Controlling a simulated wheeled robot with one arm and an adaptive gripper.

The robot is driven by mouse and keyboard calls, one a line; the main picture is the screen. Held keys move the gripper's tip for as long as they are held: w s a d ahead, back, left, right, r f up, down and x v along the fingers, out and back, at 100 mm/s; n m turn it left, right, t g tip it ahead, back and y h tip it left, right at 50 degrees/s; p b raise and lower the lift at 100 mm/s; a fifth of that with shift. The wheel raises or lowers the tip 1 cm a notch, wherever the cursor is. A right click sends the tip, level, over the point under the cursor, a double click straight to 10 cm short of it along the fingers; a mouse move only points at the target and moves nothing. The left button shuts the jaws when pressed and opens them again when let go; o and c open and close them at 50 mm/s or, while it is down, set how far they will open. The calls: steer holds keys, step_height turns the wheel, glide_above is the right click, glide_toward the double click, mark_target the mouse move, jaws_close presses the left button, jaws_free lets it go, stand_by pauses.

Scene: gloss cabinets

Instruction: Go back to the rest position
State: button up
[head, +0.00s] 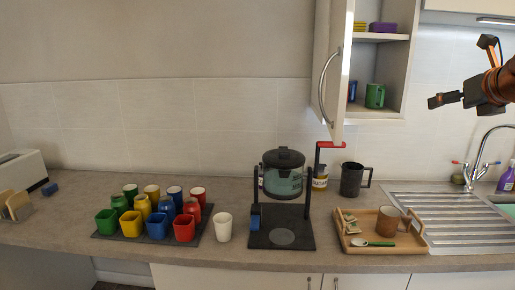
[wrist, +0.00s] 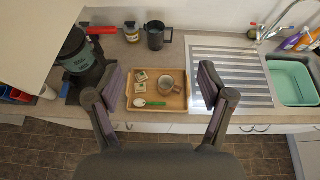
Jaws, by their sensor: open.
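My gripper (head: 462,98) is at the upper right of the head view, in the air above the sink side of the counter. In the wrist view my gripper (wrist: 163,88) has its two fingers wide apart with nothing between them. Below it on the counter is a wooden tray (head: 378,249) with a brown mug (head: 388,220), a spoon with a green handle (head: 372,243) and several small packets. The tray (wrist: 172,105) shows between the fingers in the wrist view, well below them.
A wall cabinet door (head: 332,65) stands open, left of my gripper. A coffee maker (head: 283,175), a dark jug (head: 352,180) and a white cup (head: 223,226) stand on the counter. Several coloured cups and jars stand at left. A tap (head: 482,155) rises by the sink.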

steer(key=s+a+f+n+g+y, duration=0.1)
steer(key=s+a+f+n+g, duration=0.35)
steer(key=a+f+n, duration=0.55)
steer(key=s+a+f+n+g+y, duration=0.25)
steer(key=s+a+f+n, duration=0.35)
steer(key=a+f, duration=0.65)
steer(key=s+a+f+n+g+h, duration=0.1)
steer(key=s+f+n+g, duration=0.3)
steer(key=s+f+n, duration=0.5)
steer(key=s+a+f+n+g+h, duration=0.2)
steer(key=s+f+n, duration=0.7)
steer(key=s, duration=0.8)
steer(key=shift+a+f+n+g, duration=0.2)
steer(key=shift+a+n+g, duration=0.35)
steer(key=shift+n+g, duration=0.5)
